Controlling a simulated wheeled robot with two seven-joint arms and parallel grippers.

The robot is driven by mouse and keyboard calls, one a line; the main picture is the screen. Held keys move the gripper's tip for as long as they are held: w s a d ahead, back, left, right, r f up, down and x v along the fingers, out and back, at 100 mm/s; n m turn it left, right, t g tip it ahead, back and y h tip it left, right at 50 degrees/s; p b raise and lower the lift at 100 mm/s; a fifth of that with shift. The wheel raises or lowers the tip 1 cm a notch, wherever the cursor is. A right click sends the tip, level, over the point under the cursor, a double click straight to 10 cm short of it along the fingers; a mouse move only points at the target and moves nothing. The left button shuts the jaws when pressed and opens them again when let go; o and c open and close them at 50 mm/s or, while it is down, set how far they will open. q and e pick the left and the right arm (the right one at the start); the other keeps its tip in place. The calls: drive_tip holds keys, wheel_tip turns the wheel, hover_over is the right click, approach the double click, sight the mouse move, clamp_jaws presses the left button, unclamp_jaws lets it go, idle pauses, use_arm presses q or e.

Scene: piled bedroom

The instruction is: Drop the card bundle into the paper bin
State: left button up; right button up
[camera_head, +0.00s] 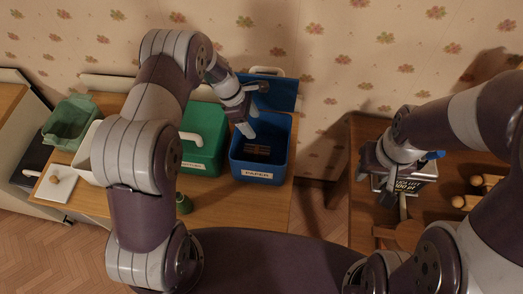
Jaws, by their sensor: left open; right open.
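The paper bin (281,161) is a blue box with a white "PAPER" label on its front, standing on the wooden table with its lid (281,95) open at the back. A brown bundle (257,150), which looks like the card bundle, lies inside the bin, low down. My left gripper (247,125) is open and empty above the bin's left side, apart from the bundle. My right gripper (391,196) is open at the right-hand table, beside or over a dark box with white lettering (408,186); I cannot tell whether they touch.
A closed green bin (202,157) stands left of the paper bin, partly behind my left arm. A green translucent tub (70,122) and a white board (56,184) are further left. Wooden pieces (484,181) lie on the right table (357,215).

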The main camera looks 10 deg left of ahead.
use_arm(q)
drive_tip(key=a+b, duration=0.1)
drive_tip(key=a, duration=0.2)
drive_tip(key=a+b, duration=0.1)
drive_tip(key=a, duration=0.3)
drive_tip(key=a+b, duration=0.1)
drive_tip(key=a, duration=0.3)
drive_tip(key=shift+a+r+b, duration=0.15)
drive_tip(key=shift+r+b, duration=0.1)
drive_tip(key=shift+b, duration=0.15)
drive_tip(key=shift+a+r, duration=0.15)
drive_tip(key=shift+a, duration=0.45)
drive_tip(key=shift+s+d, duration=0.1)
drive_tip(key=s+d+r+m+y+b, duration=0.1)
drive_tip(key=s+r+m, duration=0.3)
drive_tip(key=s+m, duration=0.5)
drive_tip(key=s+d+r+m+t+y+b, duration=0.1)
drive_tip(key=s+d+r+m+y, duration=0.2)
drive_tip(key=s+m, duration=0.6)
drive_tip(key=shift+s+d+r, duration=0.65)
drive_tip(key=shift+s+d, duration=0.2)
drive_tip(key=shift+s, duration=0.2)
drive_tip(key=shift+s, duration=0.2)
